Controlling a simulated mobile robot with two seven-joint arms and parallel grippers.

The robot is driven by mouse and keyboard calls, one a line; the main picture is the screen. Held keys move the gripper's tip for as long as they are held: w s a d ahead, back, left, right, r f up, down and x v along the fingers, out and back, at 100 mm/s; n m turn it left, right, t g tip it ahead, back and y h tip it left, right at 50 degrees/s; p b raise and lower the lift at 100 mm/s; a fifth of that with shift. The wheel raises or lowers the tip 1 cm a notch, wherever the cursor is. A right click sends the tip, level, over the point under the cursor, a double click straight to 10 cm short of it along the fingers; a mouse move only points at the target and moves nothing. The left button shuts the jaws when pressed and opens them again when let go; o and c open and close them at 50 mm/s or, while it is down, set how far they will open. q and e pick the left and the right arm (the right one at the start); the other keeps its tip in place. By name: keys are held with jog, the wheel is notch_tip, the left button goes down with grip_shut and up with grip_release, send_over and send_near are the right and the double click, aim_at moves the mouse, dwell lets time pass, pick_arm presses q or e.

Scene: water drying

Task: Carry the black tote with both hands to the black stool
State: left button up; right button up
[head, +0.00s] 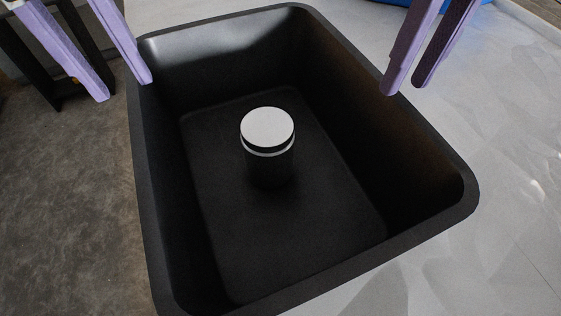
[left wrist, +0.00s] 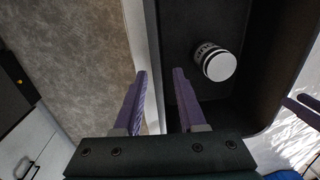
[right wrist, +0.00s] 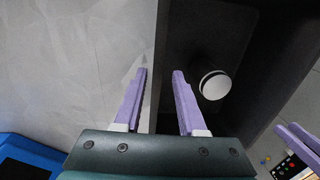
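The black tote (head: 165,190) is an open rectangular bin in the middle of the head view. A dark cylindrical container with a white lid (head: 267,128) stands upright inside on its floor. My left gripper (head: 125,90) is open, with its fingers on either side of the tote's left wall; the left wrist view shows the wall between its fingertips (left wrist: 159,72). My right gripper (head: 404,89) is open around the opposite wall, whose rim runs between the fingertips in the right wrist view (right wrist: 159,72). A black frame (head: 40,75) at upper left may be the stool; I cannot tell.
A pale grey surface (head: 510,150) lies right of the tote. Brown floor (head: 70,190) lies to the left. A blue object (right wrist: 30,155) shows at lower left in the right wrist view. A white cabinet-like thing (left wrist: 35,145) is at lower left in the left wrist view.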

aim_at(370, 144)
pick_arm(q)
jog(key=shift+w+a+r, duration=0.1)
jog(key=shift+w+a, duration=0.05)
pick_arm(e)
jog(key=shift+a, duration=0.2)
pick_arm(q)
jog(key=f, duration=0.6)
jog(key=d+f, duration=0.1)
jog(key=f, duration=0.3)
jog(key=shift+w, duration=0.1)
pick_arm(e)
jog(key=f, duration=0.9)
jog(key=shift+s+a+f, duration=0.15)
jog(key=shift+a+f, duration=0.25)
pick_arm(q)
grip_shut()
pick_arm(e)
grip_shut()
pick_arm(q)
jog(key=shift+r, duration=0.1)
pick_arm(e)
jog(key=shift+r, duration=0.1)
